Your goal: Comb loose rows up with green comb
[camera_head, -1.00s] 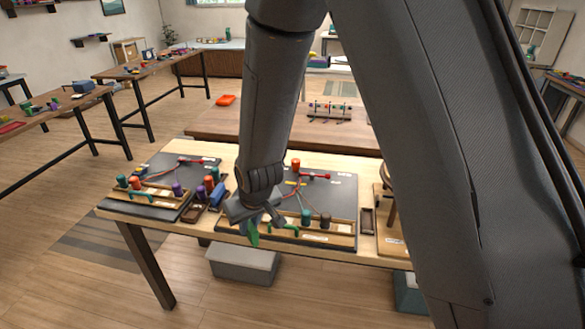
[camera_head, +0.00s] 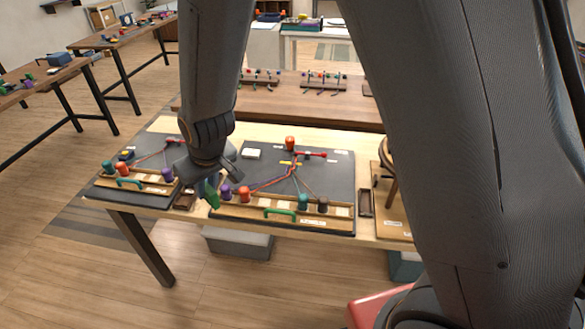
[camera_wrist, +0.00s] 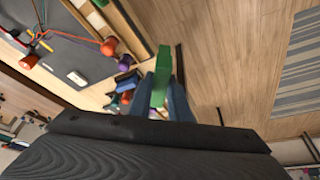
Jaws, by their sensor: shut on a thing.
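My gripper (camera_head: 207,185) is shut on the green comb (camera_head: 212,195). In the wrist view, the gripper (camera_wrist: 163,92) has the comb (camera_wrist: 161,72) pinched between its two fingers. It is over the gap left of the right-hand dark braiding board (camera_head: 335,172). On that board, red, blue and pale cords (camera_head: 282,178) spread from a red peg bar (camera_head: 312,154) toward the front rail. Purple (camera_head: 226,191), orange (camera_head: 245,195), teal (camera_head: 303,202) and brown (camera_head: 323,205) bobbins stand along the rail. I cannot make out the rows clearly.
A second dark board (camera_head: 125,192) with its own bobbins lies at the left of the table. A small brown tray (camera_head: 365,203) and a wooden stand (camera_head: 390,215) are at the right. A long brown bench (camera_head: 300,104) stands behind.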

